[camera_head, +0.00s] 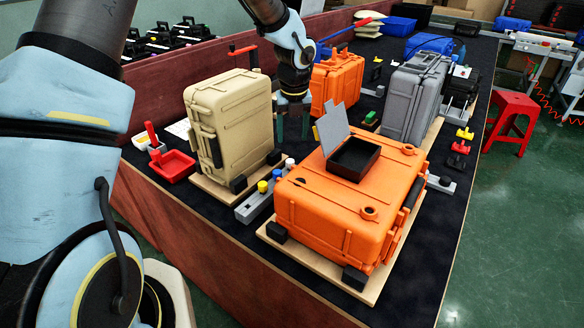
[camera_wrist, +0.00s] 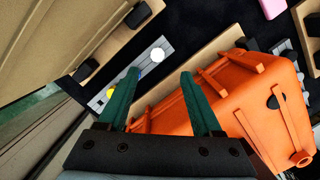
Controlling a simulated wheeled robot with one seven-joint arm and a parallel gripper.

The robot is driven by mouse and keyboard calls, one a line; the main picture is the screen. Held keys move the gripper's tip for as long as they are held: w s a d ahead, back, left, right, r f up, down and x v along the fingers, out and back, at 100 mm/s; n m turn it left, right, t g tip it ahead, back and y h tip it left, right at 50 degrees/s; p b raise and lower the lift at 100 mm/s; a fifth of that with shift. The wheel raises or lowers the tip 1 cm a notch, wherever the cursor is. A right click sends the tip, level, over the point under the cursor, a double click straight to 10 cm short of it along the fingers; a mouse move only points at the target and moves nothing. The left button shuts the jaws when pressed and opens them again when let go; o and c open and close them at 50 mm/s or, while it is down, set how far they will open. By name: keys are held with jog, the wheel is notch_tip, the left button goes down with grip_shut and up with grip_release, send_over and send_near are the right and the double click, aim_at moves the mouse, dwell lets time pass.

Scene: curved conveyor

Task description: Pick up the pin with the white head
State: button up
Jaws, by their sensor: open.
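The pin with the white head (camera_head: 290,163) stands at the far end of a grey rail, between the tan case and the large orange case. Pins with blue (camera_head: 277,173) and yellow (camera_head: 262,187) heads stand nearer on the same rail. In the wrist view, the round white head (camera_wrist: 157,54) shows just beyond and between the fingertips. The yellow head (camera_wrist: 123,92) is partly covered by the left finger. My gripper (camera_head: 292,136) is open, with its green fingers (camera_wrist: 160,73) pointing down above the rail; nothing is between them.
The tan case (camera_head: 228,120) stands upright close on the left. The large orange case (camera_head: 340,215) lies on the right, with an open black box (camera_head: 354,158) on top. A red tray (camera_head: 172,166) is farther left. Another orange case (camera_head: 337,82) stands behind my gripper.

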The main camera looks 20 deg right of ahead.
aim_at(290, 161)
jog(key=f+p, duration=0.1)
jog(key=f, duration=0.2)
jog(key=w+f, duration=0.1)
jog(key=f, duration=0.2)
jog(key=f+p, duration=0.1)
jog(key=f, duration=0.3)
jog(key=shift+w+p, duration=0.2)
jog(key=shift+p, duration=0.15)
jog(key=shift+r, duration=0.1)
grip_shut()
